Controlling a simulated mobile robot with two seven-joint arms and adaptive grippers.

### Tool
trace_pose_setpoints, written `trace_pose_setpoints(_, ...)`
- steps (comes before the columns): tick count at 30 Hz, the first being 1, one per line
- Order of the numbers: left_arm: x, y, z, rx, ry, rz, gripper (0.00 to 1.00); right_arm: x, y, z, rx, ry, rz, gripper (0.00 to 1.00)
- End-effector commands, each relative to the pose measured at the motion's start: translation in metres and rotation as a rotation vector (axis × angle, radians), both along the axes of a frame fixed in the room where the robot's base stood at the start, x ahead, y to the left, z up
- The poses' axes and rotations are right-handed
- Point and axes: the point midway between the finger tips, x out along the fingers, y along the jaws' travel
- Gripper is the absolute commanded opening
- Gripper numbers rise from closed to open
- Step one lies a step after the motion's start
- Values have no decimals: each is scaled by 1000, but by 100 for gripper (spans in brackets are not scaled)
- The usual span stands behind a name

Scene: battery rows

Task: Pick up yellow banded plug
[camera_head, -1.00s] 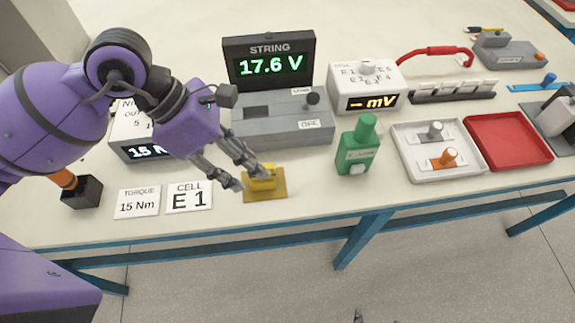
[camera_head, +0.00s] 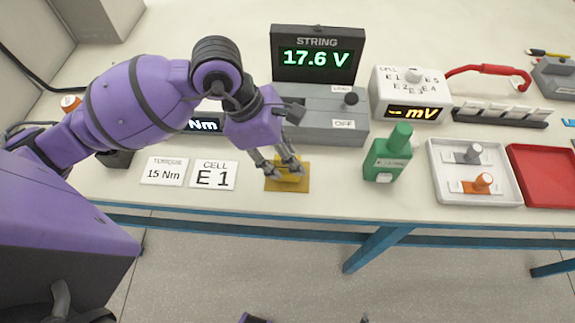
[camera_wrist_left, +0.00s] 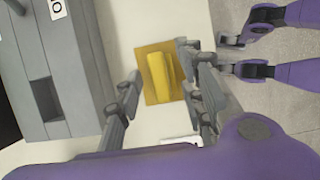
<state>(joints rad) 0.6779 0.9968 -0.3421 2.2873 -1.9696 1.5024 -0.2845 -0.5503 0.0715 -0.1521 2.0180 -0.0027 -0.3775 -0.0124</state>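A yellow block-shaped piece, which I take for the yellow banded plug (camera_head: 289,178), stands on a flat ochre plate (camera_head: 302,187) near the front edge of the table. No band can be made out on it. My left gripper (camera_head: 284,171) is right above it, pointing down, its fingers partly covering it. In the left wrist view the plug (camera_wrist_left: 160,75) shows between the spread fingers of the left gripper (camera_wrist_left: 161,82), with a gap on the left side. The gripper is open and holds nothing. My right gripper cannot be made out.
A grey string box (camera_head: 335,110) stands just behind the plate. Cards reading 15 Nm (camera_head: 164,171) and E 1 (camera_head: 213,174) lie to the left.

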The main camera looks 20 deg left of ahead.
Motion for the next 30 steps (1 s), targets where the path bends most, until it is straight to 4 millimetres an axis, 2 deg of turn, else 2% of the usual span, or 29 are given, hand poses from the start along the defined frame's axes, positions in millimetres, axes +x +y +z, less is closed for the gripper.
trace_pose_setpoints(4,0,0,0,0,0,0,36,0,-1,0,-1,0,0,68)
trace_pose_setpoints(5,0,0,0,0,0,0,33,0,-1,0,-1,0,0,68)
trace_pose_setpoints(12,0,0,0,0,0,1,2,1,-1,2,-2,-4,1,68)
trace_pose_setpoints(13,0,0,0,0,0,1,0,1,-1,2,-2,-4,1,68)
trace_pose_setpoints(30,1,0,6,-1,-1,0,0,2,-1,3,-2,-7,1,68)
